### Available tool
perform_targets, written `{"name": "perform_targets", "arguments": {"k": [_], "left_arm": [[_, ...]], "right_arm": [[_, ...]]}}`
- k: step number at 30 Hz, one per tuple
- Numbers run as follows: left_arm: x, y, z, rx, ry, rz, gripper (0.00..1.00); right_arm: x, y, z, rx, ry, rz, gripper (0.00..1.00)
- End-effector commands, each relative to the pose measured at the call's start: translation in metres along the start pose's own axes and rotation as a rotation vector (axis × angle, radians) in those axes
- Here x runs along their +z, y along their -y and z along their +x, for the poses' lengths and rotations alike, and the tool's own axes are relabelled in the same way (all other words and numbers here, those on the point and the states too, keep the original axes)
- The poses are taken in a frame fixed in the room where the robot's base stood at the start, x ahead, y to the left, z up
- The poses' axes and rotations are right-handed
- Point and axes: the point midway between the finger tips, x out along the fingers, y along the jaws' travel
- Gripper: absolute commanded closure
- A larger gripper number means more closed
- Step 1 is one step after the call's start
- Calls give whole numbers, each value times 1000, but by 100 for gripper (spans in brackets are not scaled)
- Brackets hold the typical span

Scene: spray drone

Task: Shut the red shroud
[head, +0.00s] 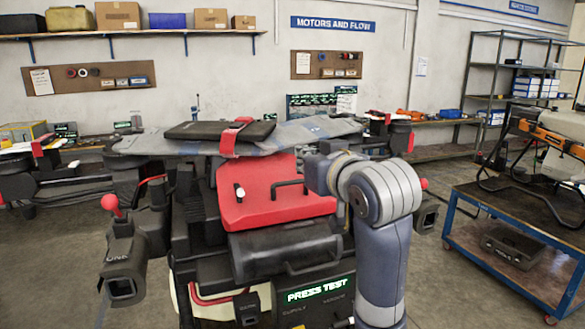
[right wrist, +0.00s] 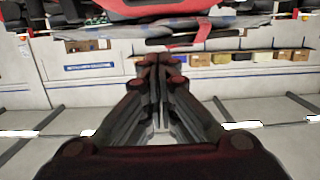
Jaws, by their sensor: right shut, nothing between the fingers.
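The red shroud (head: 262,205) sits on top of the drone in the middle of the head view, its panel sloping down toward me. It carries a black bar handle (head: 289,184) and a small white-and-black knob (head: 239,192). I cannot tell how far the shroud stands from its closed seat. My right gripper (head: 312,170) is at the shroud's right edge, close to the handle; contact cannot be told. In the right wrist view its fingers (right wrist: 160,62) are together and empty, with a red surface (right wrist: 165,10) above them. My left gripper is not in view.
The drone's dark folded arms with red knobs (head: 110,202) stick out on both sides. A black battery-like slab (head: 220,130) with a red strap lies behind the shroud. A blue cart (head: 515,255) stands at the right. Shelves and benches line the wall.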

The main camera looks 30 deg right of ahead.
Motion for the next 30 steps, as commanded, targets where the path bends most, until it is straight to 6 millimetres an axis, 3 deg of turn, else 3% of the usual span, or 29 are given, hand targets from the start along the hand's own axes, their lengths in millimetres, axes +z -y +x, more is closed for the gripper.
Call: {"name": "perform_targets", "arguments": {"k": [10,18,30], "left_arm": [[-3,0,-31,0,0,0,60],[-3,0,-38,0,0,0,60],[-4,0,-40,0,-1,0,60]], "right_arm": [[0,0,72,0,5,-1,100],[30,0,76,-1,2,0,100],[38,0,78,-1,-2,0,100]]}}
